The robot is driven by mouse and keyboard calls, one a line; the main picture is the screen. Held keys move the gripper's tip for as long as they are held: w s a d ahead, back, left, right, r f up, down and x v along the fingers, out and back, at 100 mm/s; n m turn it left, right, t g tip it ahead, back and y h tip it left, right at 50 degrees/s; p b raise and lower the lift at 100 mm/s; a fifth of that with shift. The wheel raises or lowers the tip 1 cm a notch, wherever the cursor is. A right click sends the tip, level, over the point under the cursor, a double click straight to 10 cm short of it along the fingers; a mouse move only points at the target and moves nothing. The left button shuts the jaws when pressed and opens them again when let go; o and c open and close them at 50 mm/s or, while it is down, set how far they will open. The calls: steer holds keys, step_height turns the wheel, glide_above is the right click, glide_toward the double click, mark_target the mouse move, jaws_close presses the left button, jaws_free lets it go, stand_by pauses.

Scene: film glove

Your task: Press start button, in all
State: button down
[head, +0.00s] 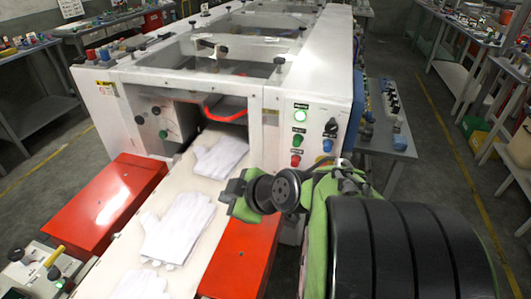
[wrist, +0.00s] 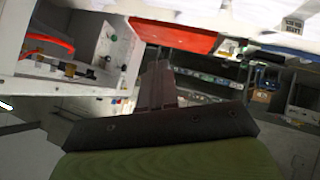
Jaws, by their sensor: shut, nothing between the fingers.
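The white machine's control panel (head: 306,138) faces me in the head view. It carries a lit green lamp (head: 301,117), a green button (head: 299,140) below it, and a red button (head: 296,160) lower down. Their labels are too small to read. A dark selector (head: 331,127) and a blue button (head: 327,145) sit to the right. My gripper (head: 232,192) is below and left of these buttons, near the conveyor's right side, apart from the panel. Its shut, empty fingers also show in the wrist view (wrist: 157,75).
White gloves (head: 178,228) lie on the conveyor (head: 193,272), which enters the machine opening. Red covers flank it, left (head: 100,210) and right (head: 240,262). A side bench (head: 390,135) stands right of the machine. Grey floor lies beyond it.

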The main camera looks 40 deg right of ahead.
mark_target(297, 141)
steer(key=d+f+t+h+b, duration=0.3)
steer(key=d+t+b, duration=0.4)
steer(key=d, duration=1)
steer(key=shift+d+f+m+h+b, duration=0.15)
steer(key=shift+m+h+b, duration=0.25)
steer(key=shift+h+b, duration=0.35)
steer(key=w+d+p, duration=0.4)
steer(key=w+d, duration=0.1)
steer(key=d, duration=0.2)
steer(key=shift+w, duration=0.15)
stand_by(0.4)
steer(key=shift+w+d, duration=0.25)
steer(key=shift+d, duration=0.05)
